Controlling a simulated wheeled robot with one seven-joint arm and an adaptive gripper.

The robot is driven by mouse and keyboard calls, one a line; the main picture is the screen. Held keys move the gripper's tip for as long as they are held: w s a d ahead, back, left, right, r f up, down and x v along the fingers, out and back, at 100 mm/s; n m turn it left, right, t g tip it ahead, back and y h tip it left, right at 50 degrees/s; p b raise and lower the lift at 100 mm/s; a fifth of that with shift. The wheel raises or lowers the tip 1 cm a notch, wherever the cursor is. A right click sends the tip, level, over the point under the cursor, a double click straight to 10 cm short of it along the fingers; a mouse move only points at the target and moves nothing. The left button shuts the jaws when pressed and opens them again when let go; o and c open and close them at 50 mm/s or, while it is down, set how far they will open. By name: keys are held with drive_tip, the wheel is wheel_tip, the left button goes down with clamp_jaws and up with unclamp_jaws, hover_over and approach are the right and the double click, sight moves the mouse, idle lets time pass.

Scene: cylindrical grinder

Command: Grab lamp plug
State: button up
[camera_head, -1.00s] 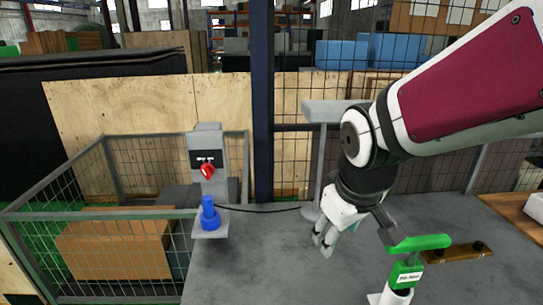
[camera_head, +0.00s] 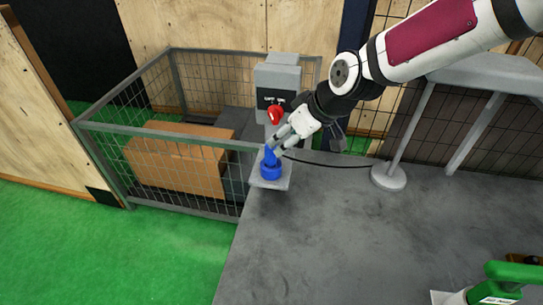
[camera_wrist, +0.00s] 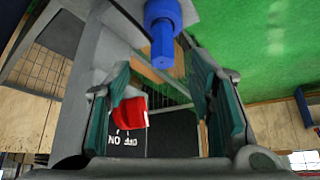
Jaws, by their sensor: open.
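The blue lamp plug (camera_head: 271,157) stands upright in a blue socket (camera_head: 271,172) on a small grey bracket below the switch box. A black cable (camera_head: 340,165) runs from it towards the grey lamp stand base (camera_head: 388,178). My gripper (camera_head: 279,141) is open at the plug's upper end, partly in front of it. In the wrist view, the plug (camera_wrist: 162,35) is at the top centre, and my open gripper (camera_wrist: 157,72) has one finger on each side just below it in the picture. I cannot tell whether a finger touches the plug.
A grey switch box (camera_head: 277,78) with a red knob (camera_head: 274,114) rises right behind the plug; the knob (camera_wrist: 129,113) also shows between my fingers. A wire fence (camera_head: 170,160) encloses a cardboard box at the left. The grey tabletop (camera_head: 350,235) is mostly clear.

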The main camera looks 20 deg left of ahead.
sight(275, 149)
drive_tip(key=shift+s+x, duration=0.1)
drive_tip(key=shift+x, duration=2.05)
drive_tip(key=shift+s+x, duration=0.15)
drive_tip(key=shift+x, duration=1.95)
drive_tip(key=shift+w+a+f, duration=0.25)
drive_tip(key=shift+a+f, duration=0.15)
drive_tip(key=shift+f, duration=0.15)
drive_tip(key=shift+c, duration=0.6)
clamp_jaws()
